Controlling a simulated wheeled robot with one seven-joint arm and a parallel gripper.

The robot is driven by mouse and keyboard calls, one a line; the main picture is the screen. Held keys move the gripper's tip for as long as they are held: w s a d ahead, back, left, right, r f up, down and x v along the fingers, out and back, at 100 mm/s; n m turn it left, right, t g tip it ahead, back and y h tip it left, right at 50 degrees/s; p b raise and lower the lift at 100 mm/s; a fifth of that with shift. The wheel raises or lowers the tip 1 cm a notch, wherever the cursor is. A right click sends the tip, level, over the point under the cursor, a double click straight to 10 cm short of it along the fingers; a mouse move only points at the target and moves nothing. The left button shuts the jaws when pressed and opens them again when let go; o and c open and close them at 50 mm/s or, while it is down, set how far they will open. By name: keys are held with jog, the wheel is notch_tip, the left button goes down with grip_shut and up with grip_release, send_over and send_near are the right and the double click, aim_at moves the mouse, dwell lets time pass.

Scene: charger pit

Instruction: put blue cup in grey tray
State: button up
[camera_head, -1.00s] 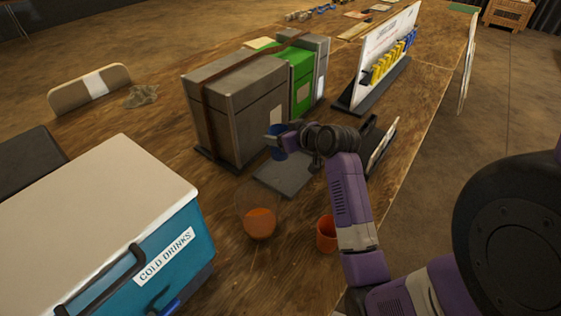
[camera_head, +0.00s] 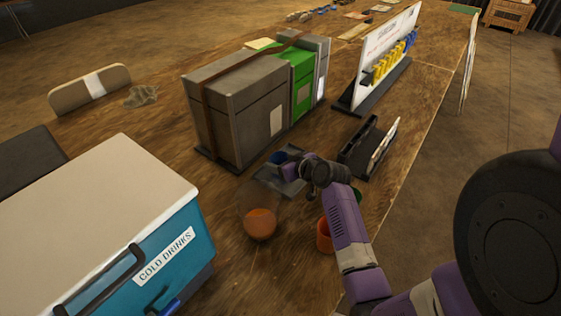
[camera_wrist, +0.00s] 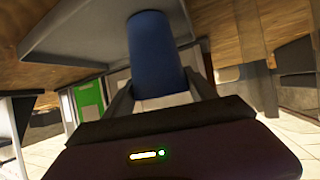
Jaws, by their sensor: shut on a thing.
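The blue cup (camera_head: 277,158) is between the fingers of my gripper (camera_head: 284,165), which is shut on it. In the wrist view the blue cup (camera_wrist: 155,48) stands between the two fingers (camera_wrist: 160,92), against the grey tray (camera_wrist: 75,30). In the head view the grey tray (camera_head: 292,188) lies flat on the wooden table, partly hidden by my gripper and wrist. The cup is over the far part of the tray. I cannot tell whether its base touches the tray.
A clear vessel with orange liquid (camera_head: 259,222) stands close to the tray's near-left side. An orange cup (camera_head: 324,237) and a partly hidden green cup (camera_head: 357,196) are beside my arm. Grey bins (camera_head: 240,110) stand behind the tray, a black holder (camera_head: 360,150) right, a cooler (camera_head: 110,220) left.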

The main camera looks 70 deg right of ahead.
jog(key=shift+f, duration=0.2)
jog(key=o, duration=1.2)
jog(key=shift+c, duration=0.2)
jog(key=shift+r, duration=0.2)
jog(key=shift+s+a+r, duration=0.1)
jog(key=shift+s, duration=0.05)
jog(key=v, duration=1.1)
jog(key=shift+s+a, duration=0.2)
jog(key=shift+r, duration=0.15)
